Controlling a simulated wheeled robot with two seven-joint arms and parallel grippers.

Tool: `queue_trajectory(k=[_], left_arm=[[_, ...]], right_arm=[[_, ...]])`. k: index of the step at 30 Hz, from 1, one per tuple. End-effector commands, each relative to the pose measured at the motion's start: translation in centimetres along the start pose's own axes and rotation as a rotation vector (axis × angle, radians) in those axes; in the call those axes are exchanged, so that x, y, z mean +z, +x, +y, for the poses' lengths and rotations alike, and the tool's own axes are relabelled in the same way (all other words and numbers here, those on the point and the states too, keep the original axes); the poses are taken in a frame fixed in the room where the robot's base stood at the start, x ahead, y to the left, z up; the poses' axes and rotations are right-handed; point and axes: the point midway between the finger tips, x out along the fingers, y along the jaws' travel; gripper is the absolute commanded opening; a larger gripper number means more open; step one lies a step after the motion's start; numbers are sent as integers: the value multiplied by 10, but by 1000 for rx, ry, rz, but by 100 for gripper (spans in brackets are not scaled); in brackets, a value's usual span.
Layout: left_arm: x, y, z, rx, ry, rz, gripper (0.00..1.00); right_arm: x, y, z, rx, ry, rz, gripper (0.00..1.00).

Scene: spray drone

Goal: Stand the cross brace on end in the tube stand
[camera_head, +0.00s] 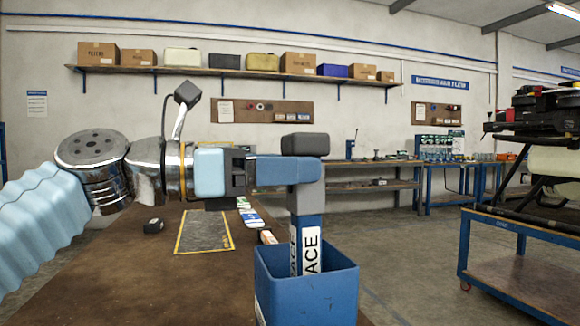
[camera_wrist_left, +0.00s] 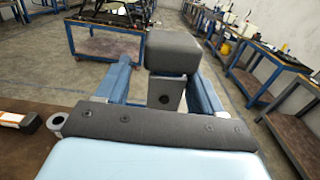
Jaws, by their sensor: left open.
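The cross brace (camera_head: 308,232) stands on end, about upright, in the blue tube stand (camera_head: 335,290). Its blue tube carries a white label with black letters, and its top end is dark grey. Its lower end is hidden inside the stand. My left gripper (camera_head: 284,171) reaches in level from the left at the brace's upper end. In the left wrist view the two blue fingers of that gripper (camera_wrist_left: 163,88) are spread on either side of the brace's dark top block (camera_wrist_left: 173,52). The gripper is open. My right gripper is not in view.
The brown bench (camera_head: 130,270) carries a grey mat with a yellow border (camera_head: 204,232), a small black item (camera_head: 153,226) and some small packets behind the stand. A blue cart (camera_head: 520,270) with black equipment stands at the right. Open floor lies between bench and cart.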

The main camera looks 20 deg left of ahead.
Motion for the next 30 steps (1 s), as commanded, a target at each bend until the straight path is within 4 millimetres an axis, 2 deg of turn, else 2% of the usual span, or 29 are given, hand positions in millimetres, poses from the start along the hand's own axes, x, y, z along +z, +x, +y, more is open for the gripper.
queue_trajectory(k=[15, 21, 30], left_arm=[[2, -112, 0, 4, 2, -5, 68], [1, -131, 0, 2, 1, -3, 68], [0, -132, 0, 1, 1, -2, 68]], right_arm=[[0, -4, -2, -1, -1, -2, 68], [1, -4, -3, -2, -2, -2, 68], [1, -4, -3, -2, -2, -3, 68]])
